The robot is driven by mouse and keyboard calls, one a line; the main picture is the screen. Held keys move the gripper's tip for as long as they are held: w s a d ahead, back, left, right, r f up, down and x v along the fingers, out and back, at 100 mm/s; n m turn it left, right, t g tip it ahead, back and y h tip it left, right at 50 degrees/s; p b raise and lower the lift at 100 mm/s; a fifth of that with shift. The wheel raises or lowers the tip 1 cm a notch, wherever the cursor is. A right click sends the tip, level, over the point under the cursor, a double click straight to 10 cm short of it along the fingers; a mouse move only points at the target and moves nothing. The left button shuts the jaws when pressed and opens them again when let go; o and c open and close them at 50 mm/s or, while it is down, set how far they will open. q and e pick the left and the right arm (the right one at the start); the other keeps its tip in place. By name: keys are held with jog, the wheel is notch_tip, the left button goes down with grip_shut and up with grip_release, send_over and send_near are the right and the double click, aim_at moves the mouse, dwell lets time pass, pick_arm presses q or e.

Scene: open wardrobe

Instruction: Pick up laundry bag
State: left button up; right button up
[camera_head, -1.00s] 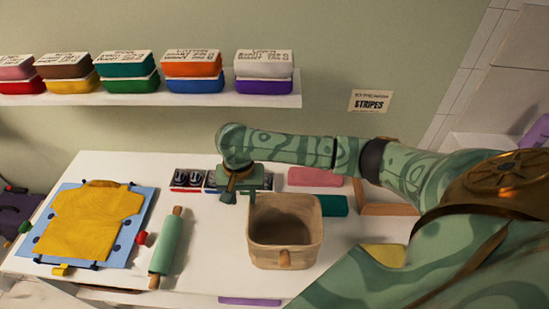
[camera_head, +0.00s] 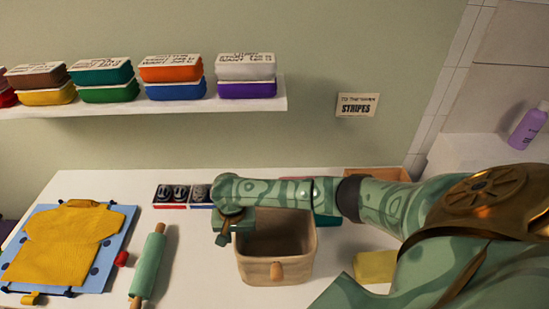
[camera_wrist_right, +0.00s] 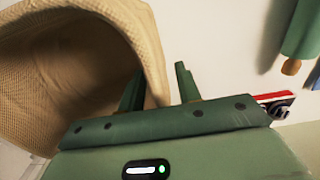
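The laundry bag (camera_head: 303,262), a beige woven open-topped container with a light brown tab on its front, stands upright on the white table. My right gripper (camera_head: 228,236) is at its left rim. In the right wrist view, the gripper (camera_wrist_right: 160,90) straddles the bag's wall (camera_wrist_right: 148,50), with one finger on the inner side and the other outside. The fingers are apart, and a gap shows between the wall and the outer finger. The bag looks empty, though its floor is partly in shadow. My left gripper is not in view.
The white table (camera_head: 195,262) also holds a green rolling pin (camera_head: 147,266), a yellow shirt (camera_head: 60,245) on a blue board, small dark items in trays (camera_head: 180,195) and a yellow block (camera_head: 375,266). A shelf (camera_head: 200,106) with coloured boxes hangs above.

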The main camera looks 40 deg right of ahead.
jog(key=shift+f, duration=0.3)
jog(key=shift+r, duration=0.1)
grip_shut()
dwell(1.1)
